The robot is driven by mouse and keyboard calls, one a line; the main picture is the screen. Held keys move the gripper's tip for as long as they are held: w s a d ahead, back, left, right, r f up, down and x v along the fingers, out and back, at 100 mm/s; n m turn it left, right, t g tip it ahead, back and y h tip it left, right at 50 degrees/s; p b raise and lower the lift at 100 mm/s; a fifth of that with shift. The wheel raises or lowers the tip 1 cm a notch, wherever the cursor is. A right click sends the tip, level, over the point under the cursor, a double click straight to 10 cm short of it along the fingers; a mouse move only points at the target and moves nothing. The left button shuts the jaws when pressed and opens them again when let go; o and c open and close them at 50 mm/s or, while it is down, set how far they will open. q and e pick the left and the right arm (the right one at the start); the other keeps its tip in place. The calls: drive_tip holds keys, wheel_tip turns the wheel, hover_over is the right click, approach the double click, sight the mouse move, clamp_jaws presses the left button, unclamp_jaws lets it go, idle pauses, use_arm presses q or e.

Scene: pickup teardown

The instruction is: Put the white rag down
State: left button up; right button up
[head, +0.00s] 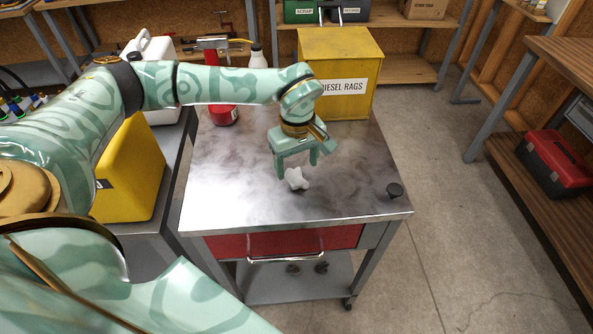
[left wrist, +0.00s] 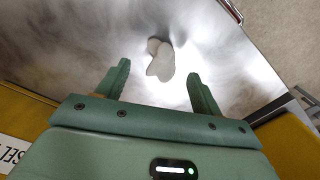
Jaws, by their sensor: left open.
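The white rag (head: 297,178) lies crumpled on the metal top of the cart (head: 235,190), near its middle. My left gripper (head: 298,170) is above and just behind the rag, with its fingers pointing down and spread apart. In the left wrist view the rag (left wrist: 160,59) lies on the shiny surface beyond the open fingertips (left wrist: 158,78), and nothing is between the fingers. The rag looks apart from both fingers. My right gripper is not in view.
A yellow bin labelled "DIESEL RAGS" (head: 340,75) stands at the back of the cart. A red cylinder (head: 223,114) and a white bottle (head: 258,58) stand at back left. The front top is clear.

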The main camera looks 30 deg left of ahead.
sight(297, 174)
use_arm(q)
wheel_tip(297, 174, up, 8)
drive_tip(key=p, duration=0.1)
drive_tip(key=shift+f, duration=0.2)
idle(0.3)
